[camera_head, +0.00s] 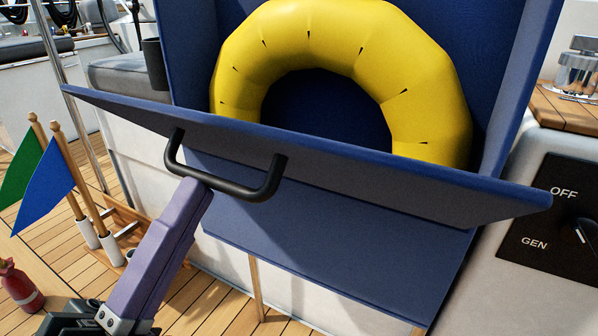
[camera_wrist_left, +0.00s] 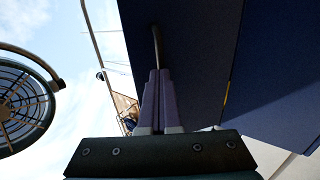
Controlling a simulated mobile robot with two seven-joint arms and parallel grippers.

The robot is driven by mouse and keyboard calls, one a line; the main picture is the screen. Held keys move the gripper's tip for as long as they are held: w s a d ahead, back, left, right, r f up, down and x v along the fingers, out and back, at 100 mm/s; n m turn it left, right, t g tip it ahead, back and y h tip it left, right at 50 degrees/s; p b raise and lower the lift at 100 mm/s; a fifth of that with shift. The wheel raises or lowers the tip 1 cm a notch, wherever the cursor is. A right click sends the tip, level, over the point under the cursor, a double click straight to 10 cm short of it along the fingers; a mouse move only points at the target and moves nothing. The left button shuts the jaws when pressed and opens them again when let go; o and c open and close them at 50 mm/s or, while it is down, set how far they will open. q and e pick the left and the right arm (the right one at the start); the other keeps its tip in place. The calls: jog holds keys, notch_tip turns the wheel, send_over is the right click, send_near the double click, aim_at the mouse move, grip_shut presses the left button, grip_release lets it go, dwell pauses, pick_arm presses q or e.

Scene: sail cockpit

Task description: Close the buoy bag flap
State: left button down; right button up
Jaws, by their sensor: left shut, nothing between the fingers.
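The blue buoy bag (camera_head: 494,120) stands open with a yellow ring buoy (camera_head: 330,40) inside. Its flap (camera_head: 400,172) is tilted outward, partly open, across the front of the bag. A black bar handle (camera_head: 262,190) is fixed to the flap's outer face, left of the middle. My left gripper (camera_head: 202,188) is shut and empty. Its purple fingers point up at the handle, with the tips at or just below the bar; contact is unclear. In the left wrist view the closed fingers (camera_wrist_left: 158,75) lie near the dark flap (camera_wrist_left: 190,60). My right gripper is not in view.
A black panel (camera_head: 548,215) marked OFF and GEN, with a knob, is at the right. Green and blue pennants (camera_head: 45,190) on wooden sticks stand at the left, above a red extinguisher-like bottle (camera_head: 20,287). Wooden deck shows below.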

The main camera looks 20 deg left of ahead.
aim_at(198, 114)
pick_arm(q)
jog(key=w+r+g+p, duration=0.1)
jog(key=r+p, duration=0.1)
jog(key=p, duration=0.2)
jog(key=w+r+g+p, duration=0.1)
jog(key=r+p, duration=0.2)
jog(key=p, duration=0.2)
jog(key=w+r+g+p, duration=0.1)
jog(key=r+g+p, duration=0.1)
jog(key=p, duration=0.2)
jog(key=shift+w+d+r+y, duration=0.1)
jog(key=shift+w+r+y, duration=0.1)
jog(key=shift+r+y, duration=0.15)
jog(key=w+r+g+p, duration=0.1)
jog(key=p, duration=0.2)
jog(key=w+r+g+p, duration=0.1)
jog(key=w+g+p, duration=0.1)
jog(key=p, duration=0.1)
jog(key=shift+w+d+p, duration=0.15)
jog(key=shift+w+p, duration=0.1)
jog(key=shift+p, duration=0.15)
jog(key=shift+w+r+g+y+p, duration=0.1)
jog(key=shift+w+g+y+p, duration=0.15)
jog(key=shift+w+g+p, duration=0.15)
jog(key=shift+w+d+r+p, duration=0.1)
jog(key=shift+w+r+p, duration=0.05)
jog(key=shift+w+p, duration=0.55)
jog(key=shift+w, duration=0.1)
jog(key=shift+r, duration=0.1)
